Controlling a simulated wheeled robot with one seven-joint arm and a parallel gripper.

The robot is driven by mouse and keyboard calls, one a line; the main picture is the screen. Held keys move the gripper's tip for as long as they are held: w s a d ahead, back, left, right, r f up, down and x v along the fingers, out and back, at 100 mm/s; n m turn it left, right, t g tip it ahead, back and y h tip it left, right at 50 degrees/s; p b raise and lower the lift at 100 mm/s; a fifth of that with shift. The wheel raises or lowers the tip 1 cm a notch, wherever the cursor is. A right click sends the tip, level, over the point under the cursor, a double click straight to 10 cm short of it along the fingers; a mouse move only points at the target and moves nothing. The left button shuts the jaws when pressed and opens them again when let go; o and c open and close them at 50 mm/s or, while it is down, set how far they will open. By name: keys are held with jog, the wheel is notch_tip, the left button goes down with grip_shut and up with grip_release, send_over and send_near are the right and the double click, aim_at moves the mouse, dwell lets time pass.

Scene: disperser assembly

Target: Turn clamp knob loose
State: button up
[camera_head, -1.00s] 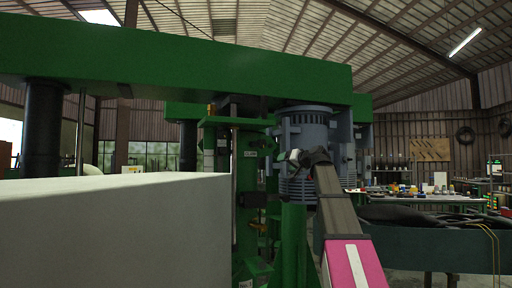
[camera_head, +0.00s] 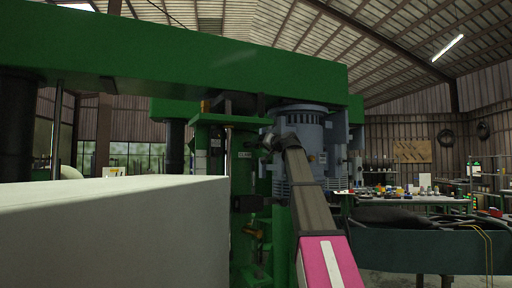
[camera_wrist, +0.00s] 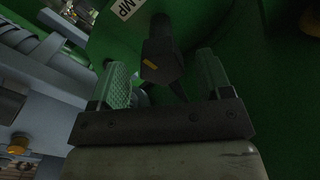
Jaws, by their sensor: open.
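The clamp knob (camera_wrist: 160,52) is a black piece with a small orange mark, in front of the green machine column in the wrist view. A white label ending in "MP" (camera_wrist: 126,7) sits on the column above it. My gripper (camera_wrist: 163,62) is open, one pale finger on each side of the knob, with gaps on both sides. I cannot tell how deep the knob lies between them. In the head view my gripper (camera_head: 268,142) is small and dark, beside the green column with the label (camera_head: 245,155). I cannot make out the knob clearly there.
A grey-blue motor (camera_head: 308,135) stands right of the column, behind my arm. A large green beam (camera_head: 180,60) crosses above. A big white block (camera_head: 110,225) fills the lower left. A bench with small parts (camera_head: 405,198) is at the right.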

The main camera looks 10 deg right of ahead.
aim_at(256, 145)
jog(key=shift+x, duration=1.8)
jog(key=c, duration=0.8)
